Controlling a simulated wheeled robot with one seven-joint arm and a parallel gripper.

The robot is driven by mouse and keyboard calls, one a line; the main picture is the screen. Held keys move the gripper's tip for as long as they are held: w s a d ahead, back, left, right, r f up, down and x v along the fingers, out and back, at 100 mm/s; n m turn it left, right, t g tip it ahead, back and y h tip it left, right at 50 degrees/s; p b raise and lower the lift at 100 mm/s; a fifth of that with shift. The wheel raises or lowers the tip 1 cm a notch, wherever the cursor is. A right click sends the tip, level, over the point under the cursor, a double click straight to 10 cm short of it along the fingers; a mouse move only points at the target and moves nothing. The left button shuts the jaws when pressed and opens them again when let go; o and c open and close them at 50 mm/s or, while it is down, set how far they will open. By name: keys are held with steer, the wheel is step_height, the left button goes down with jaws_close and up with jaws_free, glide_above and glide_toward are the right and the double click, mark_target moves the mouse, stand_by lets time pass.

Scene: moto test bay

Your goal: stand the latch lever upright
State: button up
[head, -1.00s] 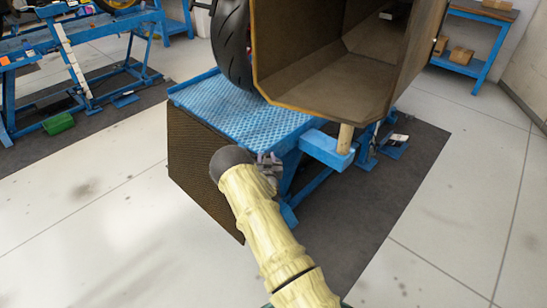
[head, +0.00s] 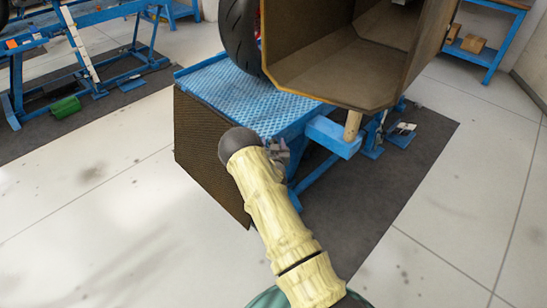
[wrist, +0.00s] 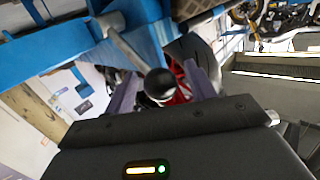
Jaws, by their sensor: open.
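What looks like the latch lever (wrist: 128,48) shows in the wrist view as a thin metal rod with a black ball knob (wrist: 159,83) at its end. The rod slants from the blue frame at the upper left down to the knob. My gripper (wrist: 162,92) is open, with one finger on each side of the knob in the picture. I cannot tell whether either finger touches it. In the head view my gripper (head: 278,151) is beside the blue lift stand (head: 225,85), under its near edge. The lever cannot be made out there.
A large brown open box (head: 330,78) overhangs the stand, with a black tyre (head: 238,40) behind. A dark ramp panel (head: 205,150) hangs at the stand's left. A blue beam (head: 333,137) juts out right of my gripper. Floor is clear at front left and right.

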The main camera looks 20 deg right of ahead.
steer(key=v, duration=1.7)
steer(key=shift+b, duration=0.35)
